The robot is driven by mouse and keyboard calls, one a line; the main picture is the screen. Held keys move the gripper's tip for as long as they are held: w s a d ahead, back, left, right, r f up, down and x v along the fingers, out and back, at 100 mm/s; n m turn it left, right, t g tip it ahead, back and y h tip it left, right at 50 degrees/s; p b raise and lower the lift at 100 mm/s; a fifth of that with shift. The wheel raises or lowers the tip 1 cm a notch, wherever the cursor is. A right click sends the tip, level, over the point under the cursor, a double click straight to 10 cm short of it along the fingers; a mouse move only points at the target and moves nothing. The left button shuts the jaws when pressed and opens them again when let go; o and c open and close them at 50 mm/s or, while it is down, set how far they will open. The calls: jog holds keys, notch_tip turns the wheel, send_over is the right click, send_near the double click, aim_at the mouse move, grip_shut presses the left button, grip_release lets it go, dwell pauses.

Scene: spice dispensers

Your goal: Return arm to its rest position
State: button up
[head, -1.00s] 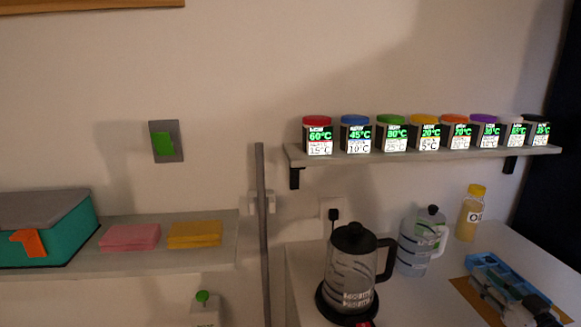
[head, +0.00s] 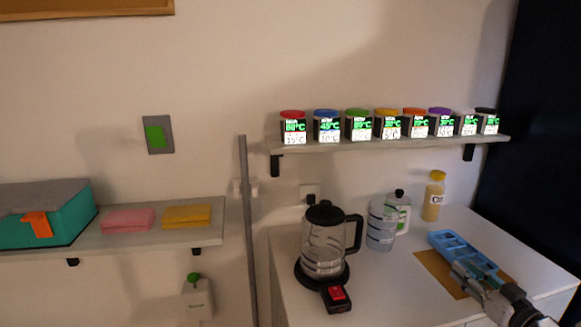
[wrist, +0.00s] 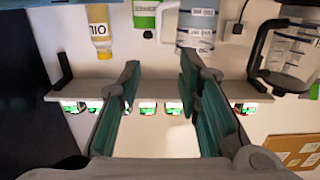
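My gripper (head: 463,273) shows at the lower right of the head view, near the front of the blue tray. In the wrist view, which is upside down, its two dark teal fingers (wrist: 160,65) stand apart with nothing between them. The gripper is open and empty. The spice dispensers, with lids of several colours, stand in a row on the wall shelf (head: 390,144); one with a red lid (head: 292,127) is at the left end. In the wrist view, the fingers overlap part of this row.
On the white counter (head: 385,295) stand a glass kettle (head: 323,245), a clear jug (head: 381,225) and a yellow oil bottle (head: 433,200). The blue tray (head: 462,250) lies on a brown mat (head: 436,268). A lower left shelf holds a teal box (head: 60,228) and pink and yellow cloths (head: 187,215).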

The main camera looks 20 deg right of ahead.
jog(key=shift+w+a+r+n+g, duration=0.2)
jog(key=shift+w+a+g, duration=0.1)
jog(key=shift+w+g, duration=0.25)
jog(key=shift+w+a+r+n+g, duration=0.1)
jog(key=shift+w+a+n+g, duration=0.2)
jog(key=shift+w, duration=0.35)
jog(key=a+r+g+h+p, duration=0.1)
jog(key=a+r+g+h, duration=0.2)
jog(key=a+r+g, duration=0.8)
jog(key=s+a+r+y, duration=0.2)
jog(key=s+a+r, duration=0.2)
jog(key=s+a, duration=0.6)
jog(key=s+a+r+y+p, duration=0.1)
jog(key=s+a+r, duration=0.3)
jog(key=s+a, duration=0.7)
jog(key=a+y, duration=0.1)
jog(key=a, duration=0.2)
jog(key=shift+s+a+m+g, duration=0.2)
jog(key=shift+a+m+g, duration=0.05)
jog(key=shift+m+g, duration=0.1)
